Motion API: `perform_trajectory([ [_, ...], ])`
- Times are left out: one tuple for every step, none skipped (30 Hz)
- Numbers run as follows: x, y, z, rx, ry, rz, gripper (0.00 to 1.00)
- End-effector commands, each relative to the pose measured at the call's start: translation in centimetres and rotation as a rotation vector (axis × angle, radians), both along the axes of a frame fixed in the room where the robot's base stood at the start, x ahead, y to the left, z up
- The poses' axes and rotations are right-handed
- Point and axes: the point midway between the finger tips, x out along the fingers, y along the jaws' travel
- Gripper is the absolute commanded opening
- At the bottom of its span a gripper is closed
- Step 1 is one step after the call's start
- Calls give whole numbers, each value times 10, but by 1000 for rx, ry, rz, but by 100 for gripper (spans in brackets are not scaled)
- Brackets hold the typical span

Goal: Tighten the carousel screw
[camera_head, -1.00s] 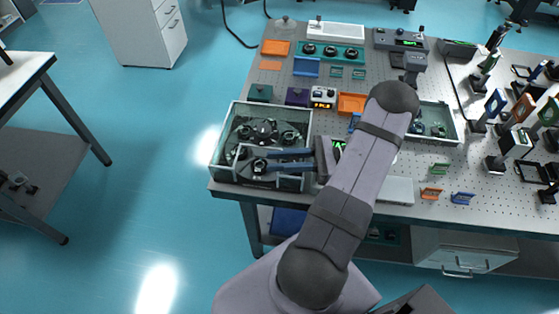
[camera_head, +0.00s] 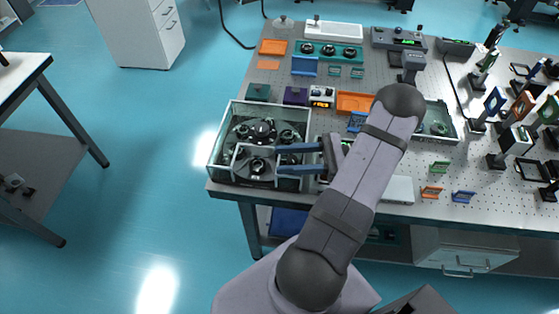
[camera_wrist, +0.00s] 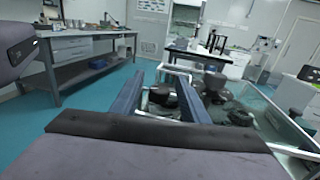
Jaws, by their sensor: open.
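A small black knob (camera_head: 258,165), likely the carousel screw, stands in the small front compartment of a clear-walled case (camera_head: 215,152). In the wrist view a dark round knob (camera_wrist: 162,94) shows between and beyond the fingers, its lower part partly hidden. Behind it in the case are larger black round carousel parts (camera_head: 262,131), which also show in the wrist view (camera_wrist: 214,88). My gripper (camera_head: 278,158) is open and empty, with two long blue fingers pointing left from the right side of the case. The fingertips are just right of the knob, apart from it.
A perforated bench (camera_head: 290,50) holds the case near its front left corner. An orange tray (camera_head: 356,103), small boxes and a grey tray (camera_head: 440,122) stand close behind and right. The floor (camera_head: 130,200) left of the bench is clear.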

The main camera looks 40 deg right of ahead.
Motion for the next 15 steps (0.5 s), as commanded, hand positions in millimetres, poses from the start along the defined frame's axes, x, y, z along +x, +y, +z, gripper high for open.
perform_trajectory([
  [-4, -8, -4, -4, -1, -2, 41],
  [-6, -11, -4, -3, -1, -2, 41],
  [-9, -16, -4, -3, -1, -2, 41],
  [-11, -19, -4, -4, -1, -2, 41],
  [-14, -22, -4, -3, -1, -2, 41],
  [-16, -26, -3, -2, -1, -2, 41],
  [-18, -29, -3, -3, -1, -1, 41],
  [-19, -31, -3, -3, -1, -1, 41],
  [-21, -33, -2, -1, 0, 0, 41],
  [-22, -35, -2, -1, 0, 0, 41],
  [-23, -36, -1, -1, 0, 0, 41],
  [-24, -38, -1, -1, 1, 0, 41],
  [-24, -38, -1, -1, 1, 0, 41],
  [-24, -39, -1, -1, 1, 0, 41],
  [-25, -39, 0, -1, 1, 0, 41],
])
